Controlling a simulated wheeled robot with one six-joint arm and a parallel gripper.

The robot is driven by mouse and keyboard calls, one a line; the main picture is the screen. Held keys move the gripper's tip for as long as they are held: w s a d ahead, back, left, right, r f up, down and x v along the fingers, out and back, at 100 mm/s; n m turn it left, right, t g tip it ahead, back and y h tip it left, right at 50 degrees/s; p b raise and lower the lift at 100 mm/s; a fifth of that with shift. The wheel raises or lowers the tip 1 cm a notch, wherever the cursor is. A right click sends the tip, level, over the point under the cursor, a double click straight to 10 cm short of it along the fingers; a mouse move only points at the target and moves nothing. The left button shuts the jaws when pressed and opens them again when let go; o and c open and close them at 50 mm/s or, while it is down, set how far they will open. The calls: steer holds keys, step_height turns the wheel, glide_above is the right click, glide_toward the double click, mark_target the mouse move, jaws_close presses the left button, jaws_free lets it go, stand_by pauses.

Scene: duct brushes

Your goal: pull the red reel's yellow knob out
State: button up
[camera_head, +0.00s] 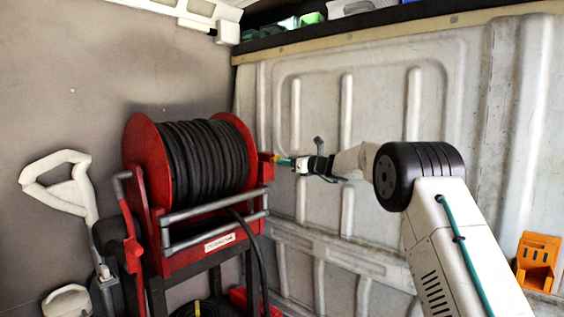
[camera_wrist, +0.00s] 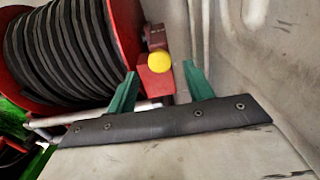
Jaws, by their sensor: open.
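The red reel (camera_head: 143,165) is wound with black hose and stands at left centre in the head view; it also fills the upper left of the wrist view (camera_wrist: 128,30). Its yellow knob (camera_wrist: 159,63) sits on a red block at the reel's right side, and a small bit of yellow shows in the head view (camera_head: 274,158). My gripper (camera_head: 281,161) reaches in from the right to the knob's side of the reel. In the wrist view its two green fingers (camera_wrist: 161,84) are apart, with the knob just beyond and between their tips. I see no contact with the knob.
A pale ribbed wall (camera_head: 325,110) runs close behind and right of my gripper. Metal bars (camera_head: 215,205) cross the reel's front, and a black hose (camera_head: 250,250) hangs below. A white-handled shovel (camera_head: 75,185) stands at left. An orange holder (camera_head: 538,262) is at lower right.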

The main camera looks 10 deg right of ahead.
steer(key=shift+x, duration=1.55)
jaws_close()
steer(key=v, duration=0.2)
steer(key=shift+s+d, duration=0.15)
steer(key=shift+d, duration=0.1)
jaws_free()
steer(key=v, duration=0.7)
steer(key=shift+s, duration=0.4)
